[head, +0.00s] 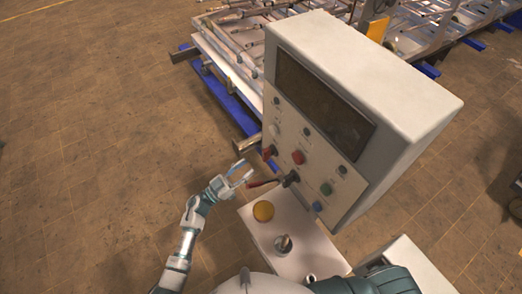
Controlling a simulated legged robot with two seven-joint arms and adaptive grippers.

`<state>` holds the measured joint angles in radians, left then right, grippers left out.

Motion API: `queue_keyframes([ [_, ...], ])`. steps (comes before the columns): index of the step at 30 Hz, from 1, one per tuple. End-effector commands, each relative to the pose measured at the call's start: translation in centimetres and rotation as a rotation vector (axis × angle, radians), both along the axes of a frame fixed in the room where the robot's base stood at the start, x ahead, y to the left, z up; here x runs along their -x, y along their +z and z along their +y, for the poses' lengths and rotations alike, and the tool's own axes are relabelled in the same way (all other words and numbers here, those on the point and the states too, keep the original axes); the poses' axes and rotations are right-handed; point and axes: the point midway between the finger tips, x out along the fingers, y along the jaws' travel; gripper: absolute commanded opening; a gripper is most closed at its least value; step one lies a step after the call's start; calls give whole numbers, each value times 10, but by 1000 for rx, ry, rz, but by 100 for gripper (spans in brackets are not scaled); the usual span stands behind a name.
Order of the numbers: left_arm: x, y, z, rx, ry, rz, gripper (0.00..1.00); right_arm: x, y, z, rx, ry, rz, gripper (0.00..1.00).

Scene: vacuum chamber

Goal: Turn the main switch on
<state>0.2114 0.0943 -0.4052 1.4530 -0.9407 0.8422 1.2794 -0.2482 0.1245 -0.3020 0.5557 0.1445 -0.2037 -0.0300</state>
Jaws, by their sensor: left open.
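A white control box (395,80) stands tilted in the middle of the head view, with a dark screen (322,103) and a panel of switches below it. A red switch (269,152) sits at the panel's lower left edge. A dark knob (291,178) sits on the lower panel, and a red lever-like part (263,183) reaches left near it. I cannot tell which of these is the main switch. My left gripper (245,173) is open and empty, just left of the panel, near both red parts and seemingly apart from them. My right gripper is not in view.
The panel also has a red button (298,157), a green button (326,188) and a blue button (317,206). Below it, a white ledge (268,236) carries a yellow button (263,211) and a metal knob (283,244). A metal frame rack (236,62) stands behind. Floor on the left is clear.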

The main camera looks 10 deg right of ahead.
Motion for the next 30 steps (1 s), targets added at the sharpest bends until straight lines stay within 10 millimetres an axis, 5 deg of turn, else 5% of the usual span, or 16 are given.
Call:
queue_keyframes([
  [15,-35,37,-74,9,2,4,42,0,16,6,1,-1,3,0],
  [26,-35,38,-86,2,2,3,42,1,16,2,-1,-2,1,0],
  [30,-36,38,-82,6,1,4,13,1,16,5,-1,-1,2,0],
])
